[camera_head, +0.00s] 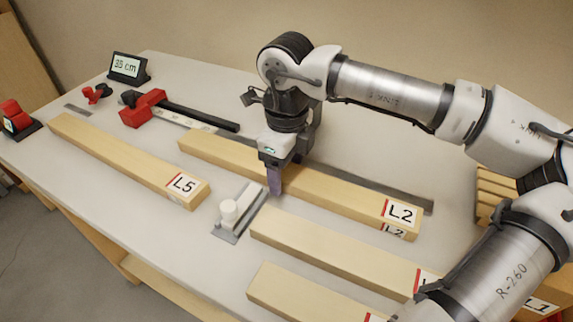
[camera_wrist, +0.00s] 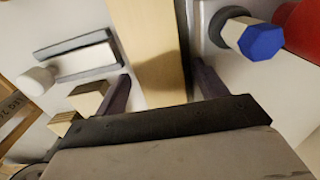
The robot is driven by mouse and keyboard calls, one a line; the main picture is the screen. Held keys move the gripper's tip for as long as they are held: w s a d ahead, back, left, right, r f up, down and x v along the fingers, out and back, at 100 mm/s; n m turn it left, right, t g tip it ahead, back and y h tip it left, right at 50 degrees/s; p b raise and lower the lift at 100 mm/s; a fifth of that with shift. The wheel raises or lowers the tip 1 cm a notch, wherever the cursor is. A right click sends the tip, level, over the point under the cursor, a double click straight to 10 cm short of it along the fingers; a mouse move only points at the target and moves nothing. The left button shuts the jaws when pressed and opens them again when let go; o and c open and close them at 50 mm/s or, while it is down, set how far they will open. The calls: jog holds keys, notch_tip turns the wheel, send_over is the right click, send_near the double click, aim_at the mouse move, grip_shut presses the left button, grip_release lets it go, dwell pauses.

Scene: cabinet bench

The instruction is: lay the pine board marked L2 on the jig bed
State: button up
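The pine board marked L2 (camera_head: 345,193) lies flat, with its label at the right end, along a long grey strip (camera_head: 385,190) that shows behind it. This strip looks like part of the jig bed, but the board hides much of it. My gripper (camera_head: 273,178) is at the middle of L2, pointing down, with one finger in front of the board's near side. In the wrist view the board (camera_wrist: 160,50) runs between the two fingers of my gripper (camera_wrist: 162,88). Narrow gaps show beside it, so the gripper looks open around the board.
A white knob block (camera_head: 230,211) on a grey plate stands just in front of L2. A red clamp (camera_head: 143,108) with a black bar is behind left. Board L5 (camera_head: 130,160) lies left, and other boards (camera_head: 330,252) lie in front. A display (camera_head: 127,67) reads 35 cm.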

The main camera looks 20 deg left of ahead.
aim_at(287, 171)
notch_tip(287, 171, up, 12)
jog(key=shift+r, duration=0.2)
dwell(0.4)
